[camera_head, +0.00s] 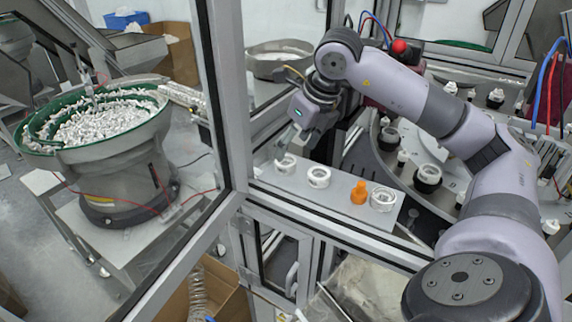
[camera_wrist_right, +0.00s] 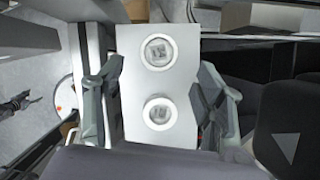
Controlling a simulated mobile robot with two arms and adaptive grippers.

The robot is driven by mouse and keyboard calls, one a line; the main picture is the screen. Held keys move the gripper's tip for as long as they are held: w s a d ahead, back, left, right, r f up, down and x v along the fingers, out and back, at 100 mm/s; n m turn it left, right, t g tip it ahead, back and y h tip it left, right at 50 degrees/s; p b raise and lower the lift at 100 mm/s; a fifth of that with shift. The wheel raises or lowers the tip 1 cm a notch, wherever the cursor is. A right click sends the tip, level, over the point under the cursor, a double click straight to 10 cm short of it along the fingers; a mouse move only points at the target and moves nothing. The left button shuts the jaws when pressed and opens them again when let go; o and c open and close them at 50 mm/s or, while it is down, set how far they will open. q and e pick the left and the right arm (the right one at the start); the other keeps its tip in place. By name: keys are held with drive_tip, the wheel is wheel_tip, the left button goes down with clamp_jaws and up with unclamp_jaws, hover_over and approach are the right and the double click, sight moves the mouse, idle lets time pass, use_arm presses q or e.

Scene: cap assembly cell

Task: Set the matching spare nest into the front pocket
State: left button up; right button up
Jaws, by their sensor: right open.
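Spare nests, white rings, stand in a row on a light grey shelf plate (camera_head: 335,205): a left nest (camera_head: 285,163), a middle nest (camera_head: 318,177) and a right nest (camera_head: 383,199). My right gripper (camera_head: 284,143) is above the left end of the row. In the right wrist view its open fingers (camera_wrist_right: 160,88) lie on either side of the plate, with an upper ring (camera_wrist_right: 157,37) and a lower ring (camera_wrist_right: 158,99) between them in the picture; neither is gripped. On the round table, a black-based white nest (camera_head: 427,178) sits nearest the plate. I cannot tell which pocket is the front one. My left gripper is out of view.
Several stations fill the round table (camera_head: 455,180). A metal frame post (camera_head: 226,90) rises left of the plate. A green-rimmed bowl feeder (camera_head: 95,120) stands beyond it.

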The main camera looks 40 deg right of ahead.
sight(285, 163)
drive_tip(key=shift+w+a+f, duration=0.1)
drive_tip(key=shift+f, duration=0.05)
drive_tip(key=shift+w+f+p, duration=0.15)
drive_tip(key=shift+f+p, duration=0.15)
drive_tip(key=shift+p, duration=0.15)
drive_tip(key=p+x, duration=0.1)
drive_tip(key=x, duration=0.2)
drive_tip(key=shift+w+f+p, duration=0.25)
drive_tip(key=shift+w+p, duration=0.05)
drive_tip(key=shift+w+f, duration=0.15)
drive_tip(key=shift+f, duration=0.2)
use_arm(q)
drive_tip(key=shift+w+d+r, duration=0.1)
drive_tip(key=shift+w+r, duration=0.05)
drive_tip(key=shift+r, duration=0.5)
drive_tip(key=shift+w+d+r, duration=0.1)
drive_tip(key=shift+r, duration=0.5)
use_arm(e)
drive_tip(key=shift+c, duration=0.4)
drive_tip(key=shift+r, duration=0.1)
drive_tip(key=shift+c, duration=0.6)
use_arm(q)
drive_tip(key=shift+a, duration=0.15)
use_arm(e)
drive_tip(key=c, duration=1)
